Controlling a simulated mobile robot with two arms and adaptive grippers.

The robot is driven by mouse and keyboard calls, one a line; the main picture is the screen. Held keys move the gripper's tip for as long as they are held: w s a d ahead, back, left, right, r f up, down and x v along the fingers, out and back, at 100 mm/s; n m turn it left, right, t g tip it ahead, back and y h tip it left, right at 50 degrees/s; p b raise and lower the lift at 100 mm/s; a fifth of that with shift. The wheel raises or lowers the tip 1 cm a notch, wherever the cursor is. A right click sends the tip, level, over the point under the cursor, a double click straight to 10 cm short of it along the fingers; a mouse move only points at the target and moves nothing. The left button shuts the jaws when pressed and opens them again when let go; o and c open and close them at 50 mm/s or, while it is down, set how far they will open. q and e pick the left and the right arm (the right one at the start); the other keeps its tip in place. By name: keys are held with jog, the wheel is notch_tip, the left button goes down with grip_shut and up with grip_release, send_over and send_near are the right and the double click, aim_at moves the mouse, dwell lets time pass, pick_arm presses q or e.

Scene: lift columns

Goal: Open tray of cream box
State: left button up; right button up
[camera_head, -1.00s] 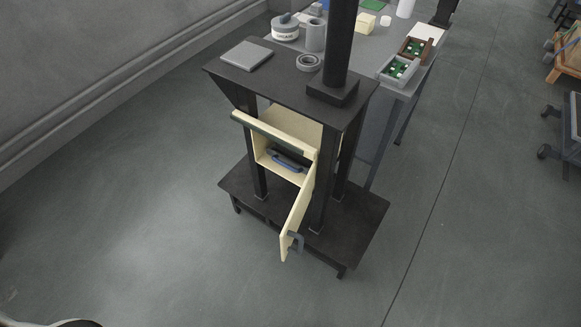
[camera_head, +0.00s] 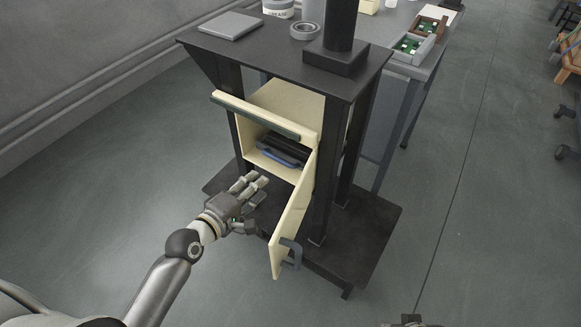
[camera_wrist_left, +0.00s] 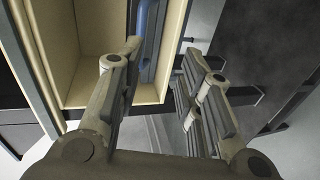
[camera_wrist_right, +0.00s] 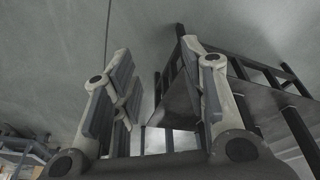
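The cream box (camera_head: 290,100) is mounted under the black stand's top, its front open. Its cream door (camera_head: 291,225), with a grey handle (camera_head: 291,252), hangs swung out at the right. Inside lies a dark tray (camera_head: 285,146) with a blue handle (camera_head: 275,159) facing out. My left gripper (camera_head: 258,203) is open and empty, in front of and below the box mouth. In the left wrist view the blue handle (camera_wrist_left: 148,38) shows beyond the open fingers (camera_wrist_left: 161,52), apart from them. My right gripper (camera_wrist_right: 156,52) is open and empty, away from the box.
The black stand (camera_head: 230,58) carries a grey plate (camera_head: 231,25), a grey ring (camera_head: 304,30) and a dark column (camera_head: 340,25). Its lower base plate (camera_head: 350,245) sticks out below. A grey table (camera_head: 430,65) with small trays stands behind. Floor to the left and front is clear.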

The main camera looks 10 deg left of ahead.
aim_at(280, 162)
pick_arm(q)
jog(key=shift+h, duration=0.3)
jog(key=w+d, duration=0.1)
jog(key=w, duration=0.2)
jog(key=w+d+b, duration=0.1)
jog(key=w, duration=0.2)
jog(key=w+d+b, duration=0.1)
jog(key=w+d, duration=0.1)
jog(key=w, duration=0.1)
jog(key=shift+w, duration=0.1)
jog(key=shift+w+d+f, duration=0.1)
jog(key=shift+w+d, duration=0.1)
jog(key=shift+w, duration=0.3)
pick_arm(e)
jog(key=v, duration=0.8)
jog(key=shift+w+d+r+t, duration=0.2)
jog(key=shift+w+r+t, duration=0.1)
jog(key=shift+r, duration=0.1)
pick_arm(q)
jog(key=shift+c, duration=0.3)
grip_shut()
